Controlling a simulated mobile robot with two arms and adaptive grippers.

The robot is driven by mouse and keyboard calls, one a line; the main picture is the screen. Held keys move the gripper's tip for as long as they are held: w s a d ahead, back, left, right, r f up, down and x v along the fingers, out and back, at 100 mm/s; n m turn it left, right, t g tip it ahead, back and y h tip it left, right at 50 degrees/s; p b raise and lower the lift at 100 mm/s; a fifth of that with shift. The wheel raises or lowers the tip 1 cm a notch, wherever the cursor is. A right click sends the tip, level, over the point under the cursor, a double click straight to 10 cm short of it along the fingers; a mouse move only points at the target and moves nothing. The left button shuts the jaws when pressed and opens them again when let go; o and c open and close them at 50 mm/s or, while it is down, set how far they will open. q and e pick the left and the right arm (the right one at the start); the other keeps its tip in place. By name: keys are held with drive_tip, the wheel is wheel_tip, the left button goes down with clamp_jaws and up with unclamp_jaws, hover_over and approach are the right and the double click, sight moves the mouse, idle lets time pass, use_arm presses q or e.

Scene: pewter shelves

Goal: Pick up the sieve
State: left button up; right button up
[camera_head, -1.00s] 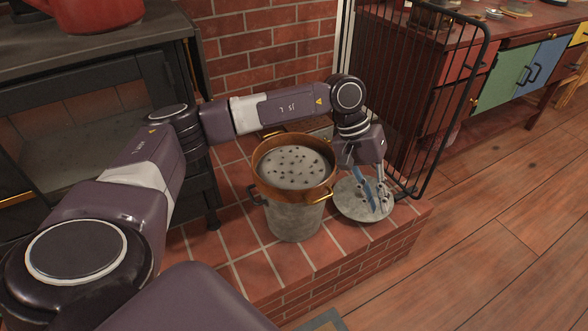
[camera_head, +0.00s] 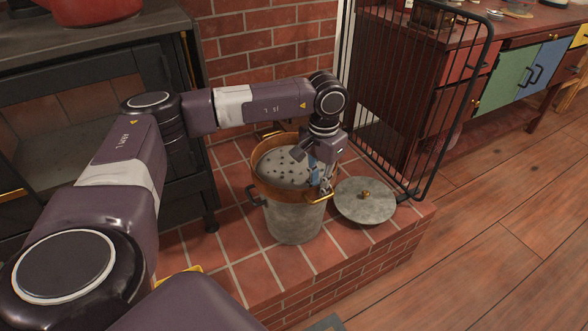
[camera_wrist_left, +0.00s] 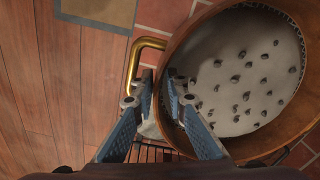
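My left gripper (camera_head: 323,190) is over the right side of the rim, by the brass handle. Its two fingers (camera_wrist_left: 159,80) are apart, one on each side of the near rim wall. I cannot tell whether they touch it. My right gripper is not in view.
A round grey lid (camera_head: 361,207) with a brass knob lies on the hearth right of the pot. A black wire guard (camera_head: 420,110) stands behind it. A dark stove (camera_head: 90,120) is at the left. The wooden floor (camera_head: 490,250) at the right is clear.

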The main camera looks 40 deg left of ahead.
use_arm(q)
drive_tip(key=shift+f, duration=0.15)
drive_tip(key=shift+c, duration=0.4)
clamp_jaws()
drive_tip(key=shift+r, duration=0.7)
wheel_tip(320, 180, up, 2)
drive_tip(key=shift+r+p, duration=0.2)
drive_tip(key=shift+p, duration=0.25)
wheel_tip(320, 180, up, 17)
drive_tip(key=p, duration=0.4)
drive_tip(key=shift+w, duration=0.4)
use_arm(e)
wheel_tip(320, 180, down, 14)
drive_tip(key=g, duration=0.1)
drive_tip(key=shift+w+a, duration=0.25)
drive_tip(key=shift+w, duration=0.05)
